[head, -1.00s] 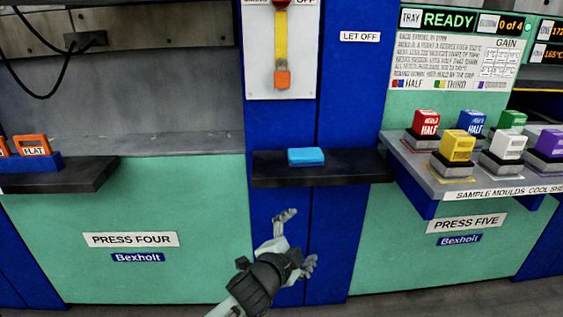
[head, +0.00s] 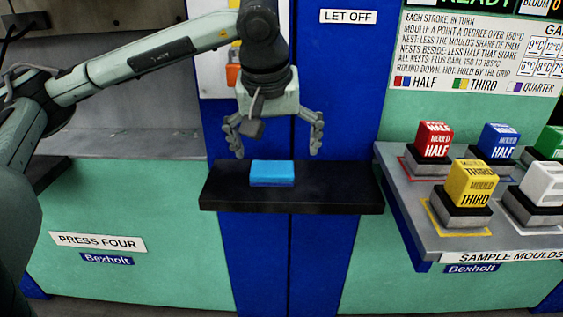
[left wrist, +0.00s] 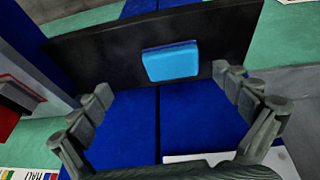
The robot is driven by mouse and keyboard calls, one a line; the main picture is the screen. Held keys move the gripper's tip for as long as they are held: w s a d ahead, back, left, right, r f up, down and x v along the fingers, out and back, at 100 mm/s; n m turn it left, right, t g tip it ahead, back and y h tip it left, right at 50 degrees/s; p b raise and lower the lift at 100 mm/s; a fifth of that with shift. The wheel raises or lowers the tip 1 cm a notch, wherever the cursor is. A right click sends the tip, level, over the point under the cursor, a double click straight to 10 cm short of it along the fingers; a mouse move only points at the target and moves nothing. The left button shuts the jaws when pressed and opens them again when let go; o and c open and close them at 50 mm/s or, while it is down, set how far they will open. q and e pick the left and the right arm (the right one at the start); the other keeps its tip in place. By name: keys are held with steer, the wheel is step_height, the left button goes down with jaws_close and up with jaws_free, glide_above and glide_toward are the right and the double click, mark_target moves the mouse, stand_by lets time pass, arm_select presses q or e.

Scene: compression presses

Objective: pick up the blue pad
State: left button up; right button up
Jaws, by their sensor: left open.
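The blue pad (head: 272,173) lies flat on a black shelf (head: 335,201) fixed to the blue column between the presses. My left gripper (head: 279,152) is open and empty, pointing down, just above and behind the pad in the head view. Its fingers spread wider than the pad and do not touch it. In the left wrist view the pad (left wrist: 170,63) lies ahead, between the open fingers (left wrist: 165,95) and beyond their tips, on the black shelf (left wrist: 110,62). My right gripper is not in view.
A grey shelf (head: 402,205) of coloured sample moulds stands to the right, with the yellow mould (head: 470,185) near its front edge. The Press Four front (head: 130,200) is at left. A padlock (head: 233,75) hangs behind my arm. The black shelf beside the pad is clear.

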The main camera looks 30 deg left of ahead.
mark_target(272, 167)
arm_select(q)
steer(key=shift+y, duration=0.5)
steer(key=w+a+f, duration=0.1)
steer(key=f, duration=0.1)
steer(key=w+a+f, duration=0.2)
steer(key=f, duration=0.1)
steer(key=shift+a+f, duration=0.1)
steer(key=shift+f, duration=0.45)
steer(key=shift+w, duration=0.1)
steer(key=c, duration=0.9)
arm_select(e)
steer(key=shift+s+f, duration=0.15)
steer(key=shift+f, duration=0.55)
